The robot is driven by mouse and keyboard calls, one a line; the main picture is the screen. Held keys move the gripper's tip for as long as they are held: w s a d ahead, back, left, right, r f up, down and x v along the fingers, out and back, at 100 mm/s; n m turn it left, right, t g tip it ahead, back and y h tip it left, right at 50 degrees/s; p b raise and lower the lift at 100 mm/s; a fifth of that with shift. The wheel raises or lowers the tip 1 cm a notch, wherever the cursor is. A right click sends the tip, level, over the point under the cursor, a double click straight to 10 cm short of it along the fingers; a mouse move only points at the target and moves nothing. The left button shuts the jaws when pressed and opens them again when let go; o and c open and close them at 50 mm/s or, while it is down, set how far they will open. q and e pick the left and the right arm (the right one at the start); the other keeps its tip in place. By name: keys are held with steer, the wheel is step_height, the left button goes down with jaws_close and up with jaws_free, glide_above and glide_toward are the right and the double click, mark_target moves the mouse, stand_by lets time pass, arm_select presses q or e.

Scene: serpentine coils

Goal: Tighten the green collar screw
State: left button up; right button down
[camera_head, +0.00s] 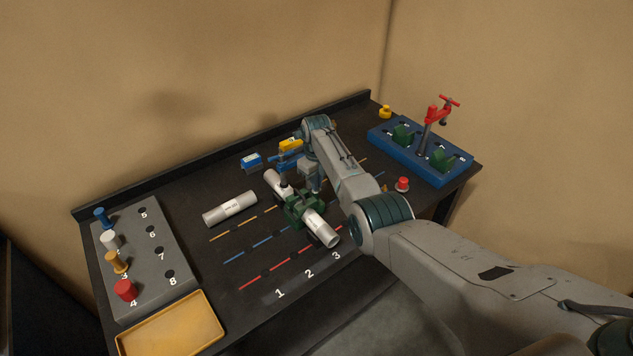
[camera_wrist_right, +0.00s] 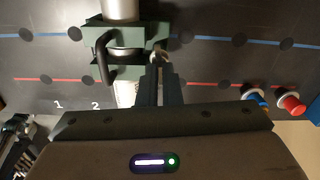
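The green collar (camera_head: 303,207) sits around a white tube (camera_head: 321,229) on the table; it also shows in the right wrist view (camera_wrist_right: 125,37). A small metallic screw end (camera_wrist_right: 158,52) shows at the collar's right side in the wrist view. My right gripper (camera_wrist_right: 160,66) comes from the near side, its narrow fingers close together at the screw and seemingly closed on it. In the head view my right gripper (camera_head: 311,186) is beside the collar, and the screw is too small to make out. My left gripper does not show.
A loose white tube (camera_head: 230,208) lies left of the collar. A grey peg block (camera_head: 146,255) and yellow tray (camera_head: 172,328) are at left. A blue fixture (camera_head: 406,155) with a red-handled clamp (camera_head: 436,113) stands at right. A red knob (camera_head: 402,184) is near my arm.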

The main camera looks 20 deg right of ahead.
steer(key=shift+w+r, duration=0.1)
steer(key=shift+r, duration=0.05)
steer(key=c, duration=1.6)
jaws_free()
step_height(320, 180, up, 11)
steer(key=b, duration=0.3)
steer(key=shift+b, duration=0.35)
steer(key=shift+f, duration=0.2)
